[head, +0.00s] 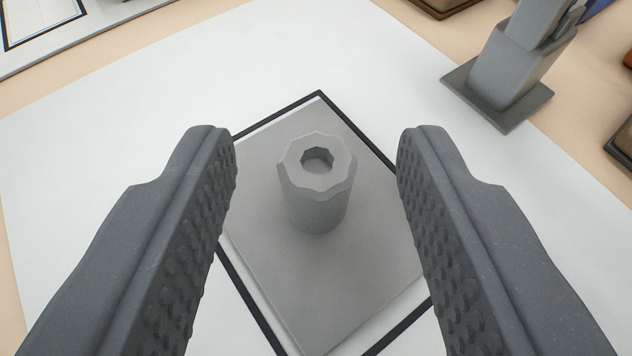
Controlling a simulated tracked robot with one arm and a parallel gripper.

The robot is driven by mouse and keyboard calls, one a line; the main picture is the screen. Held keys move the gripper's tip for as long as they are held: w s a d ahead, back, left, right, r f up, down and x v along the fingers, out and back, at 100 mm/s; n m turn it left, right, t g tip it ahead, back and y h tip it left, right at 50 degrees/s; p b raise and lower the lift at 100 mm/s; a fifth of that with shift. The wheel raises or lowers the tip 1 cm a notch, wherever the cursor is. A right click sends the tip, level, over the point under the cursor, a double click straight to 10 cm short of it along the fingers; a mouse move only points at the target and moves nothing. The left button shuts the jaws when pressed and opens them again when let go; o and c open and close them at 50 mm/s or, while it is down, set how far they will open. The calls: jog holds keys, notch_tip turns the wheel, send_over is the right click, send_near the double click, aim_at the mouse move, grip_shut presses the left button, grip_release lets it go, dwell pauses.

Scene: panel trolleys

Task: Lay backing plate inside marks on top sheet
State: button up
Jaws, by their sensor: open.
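The backing plate (272,238) is a flat grey square with an upright grey post (319,205) at its middle. The post has a scalloped top with a hole in it. The plate lies on the white top sheet (90,200), within the black square marks (284,108). White shows between plate and line at the upper left and lower right. My gripper (317,165) is open, its two ridged fingers on either side of the post and apart from it. The fingers hide the left and right corners of the marks.
A grey clamp-like block on a square base (500,85) stands at the upper right, on the sheet's edge. A framed panel (40,22) lies at the upper left. Dark-edged objects (440,6) show at the top and right edges. The sheet left of my gripper is clear.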

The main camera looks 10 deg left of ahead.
jog(key=v, duration=0.2)
jog(key=p+v, duration=0.1)
jog(key=v, duration=0.4)
jog(key=shift+r+p, duration=0.3)
jog(key=shift+r, duration=0.1)
jog(key=b, duration=0.2)
jog(key=shift+s+d+f+b, duration=0.1)
jog(key=shift+d+f+b, duration=0.05)
jog(key=shift+b, duration=0.15)
jog(key=b+v, duration=0.1)
jog(key=b, duration=0.2)
jog(key=shift+s, duration=0.25)
jog(key=shift+s+r+b, duration=0.4)
jog(key=shift+b, duration=0.35)
